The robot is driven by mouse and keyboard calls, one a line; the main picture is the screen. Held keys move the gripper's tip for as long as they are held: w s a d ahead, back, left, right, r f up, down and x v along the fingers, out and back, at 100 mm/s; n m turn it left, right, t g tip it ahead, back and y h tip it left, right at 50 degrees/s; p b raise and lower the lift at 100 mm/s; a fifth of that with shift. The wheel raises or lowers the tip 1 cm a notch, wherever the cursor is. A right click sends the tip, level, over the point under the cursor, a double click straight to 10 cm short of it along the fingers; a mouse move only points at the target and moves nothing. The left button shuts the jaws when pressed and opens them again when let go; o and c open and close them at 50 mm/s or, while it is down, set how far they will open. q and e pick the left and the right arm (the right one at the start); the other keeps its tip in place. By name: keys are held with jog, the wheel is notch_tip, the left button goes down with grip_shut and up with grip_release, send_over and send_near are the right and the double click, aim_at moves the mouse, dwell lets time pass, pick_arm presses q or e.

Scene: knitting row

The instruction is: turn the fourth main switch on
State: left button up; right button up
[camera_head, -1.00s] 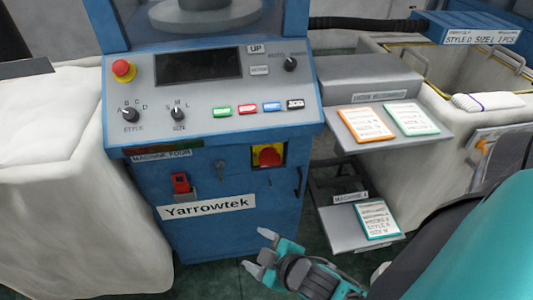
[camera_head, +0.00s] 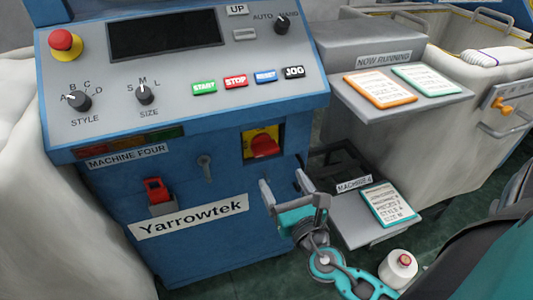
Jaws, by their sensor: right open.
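The main switch (camera_head: 264,145) is a red rotary handle on a yellow plate, set in the front of the blue machine labelled "MACHINE FOUR" (camera_head: 128,157). I cannot tell its on or off position from its handle. My right gripper (camera_head: 284,184) is open and empty. Its grey fingers point up toward the switch, with the tips a little below the yellow plate and apart from the handle. My left gripper is out of view.
A red latch (camera_head: 157,191) and a small grey lever (camera_head: 205,166) sit left of the switch. The control panel (camera_head: 190,105) juts out above. A shelf with an orange-framed card (camera_head: 380,88) and a lower tray with a teal-framed card (camera_head: 389,204) stand at right.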

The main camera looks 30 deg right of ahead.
aim_at(268, 154)
jog(key=x, duration=1.1)
jog(key=shift+w+p, duration=0.3)
jog(key=shift+p, duration=0.05)
jog(key=c, duration=0.7)
jog(key=shift+c, duration=0.2)
